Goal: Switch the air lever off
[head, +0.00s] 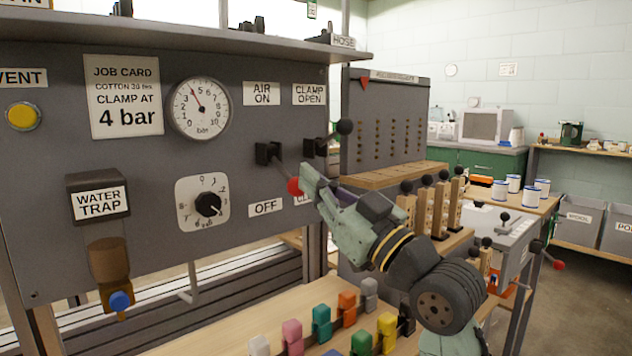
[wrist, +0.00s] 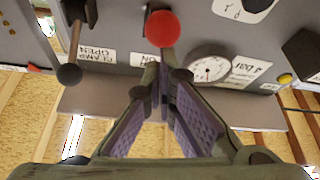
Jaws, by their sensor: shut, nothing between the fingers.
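The air lever's red knob (head: 294,186) sits at the end of a thin shaft from a black pivot (head: 267,153) on the grey panel. In the head view the lever slants down and right from its pivot, toward the OFF label (head: 266,207) side, below the AIR ON label (head: 262,93). My gripper (head: 306,176) is shut and empty, its fingertips right at the knob's right side. In the wrist view the red knob (wrist: 162,28) shows just beyond the closed fingertips (wrist: 164,74). I cannot tell whether they touch.
A round dial (head: 208,203) is left of the lever. Coloured blocks (head: 322,322) stand on the bench below.

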